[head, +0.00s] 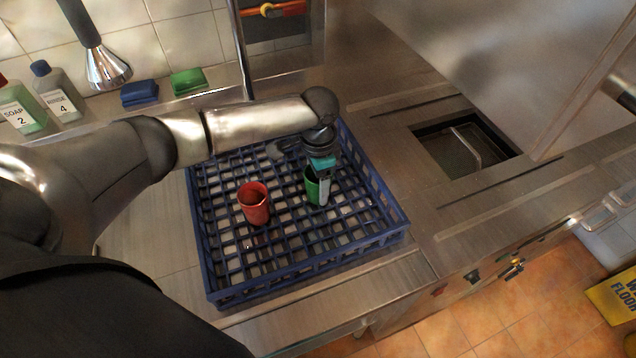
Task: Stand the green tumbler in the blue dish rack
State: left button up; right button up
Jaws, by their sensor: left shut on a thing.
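The blue dish rack (350,248) lies on the steel counter in the head view. The green tumbler (312,188) is inside the rack's outline, right of its middle, and looks upright. My left gripper (319,186) reaches down over it from above and is shut on it, with one finger showing on its near right side. I cannot tell whether its base touches the rack floor. The gripper hides part of its rim. My right gripper is not in view.
A red tumbler (254,204) stands in the rack left of the green one. Soap bottles (22,108), a blue sponge (139,93) and a green sponge (188,81) line the back ledge. A spray head (107,68) hangs at upper left. A sunken basin (465,145) lies to the right.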

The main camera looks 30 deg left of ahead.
pick_arm(q)
jog(key=shift+f, duration=0.15)
jog(key=o, duration=1.4)
notch_tip(320, 180, up, 12)
jog(key=shift+r+p, duration=0.25)
jog(key=shift+p, duration=0.3)
